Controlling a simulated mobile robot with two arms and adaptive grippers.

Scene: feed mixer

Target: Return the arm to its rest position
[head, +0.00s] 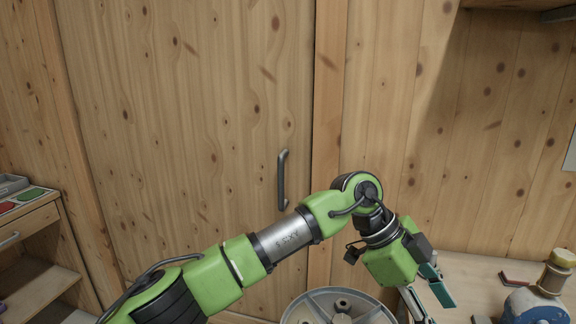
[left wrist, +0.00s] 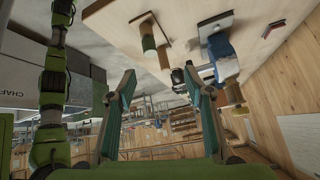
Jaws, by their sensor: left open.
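My left arm (head: 290,238) comes in from the left of the head view and reaches across the wooden door. Its gripper (head: 430,298) hangs at the lower right, pointing down, near the left end of a wooden bench top (head: 468,282). In the left wrist view the two teal-lined fingers of the gripper (left wrist: 158,82) stand wide apart with nothing between them. A green jointed arm (left wrist: 52,100), probably my other one, shows at the left there. My right gripper is not seen.
A blue device with a brass-coloured top (head: 540,300) stands on the bench at right. A grey spoked disc (head: 338,308) is below my forearm. The door has a dark handle (head: 283,180). A wooden drawer unit (head: 30,225) stands at left.

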